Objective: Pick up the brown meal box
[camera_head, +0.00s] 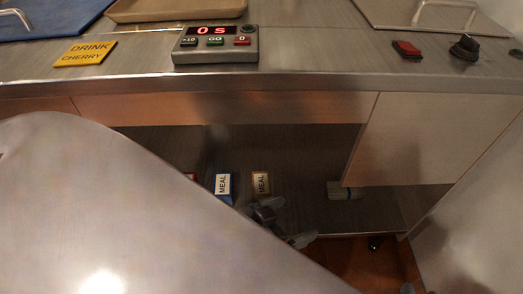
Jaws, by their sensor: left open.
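The brown meal box (261,184) stands on the lower shelf under the counter, with a pale label reading MEAL. My left gripper (284,221) is open, low in the picture, just in front and slightly right of the brown box. The gripper is partly hidden behind my large arm link, and nothing shows between its fingers. In the picture there is a small gap between the gripper and the box's label; whether they touch is hard to tell. My right gripper is not in view.
A blue meal box (223,184) stands left of the brown one, with a red item (191,176) partly hidden beyond it. A grey object (345,190) sits at the shelf's right. The counter (310,70) above holds a timer (216,45) and a yellow DRINK CHERRY sign (85,53).

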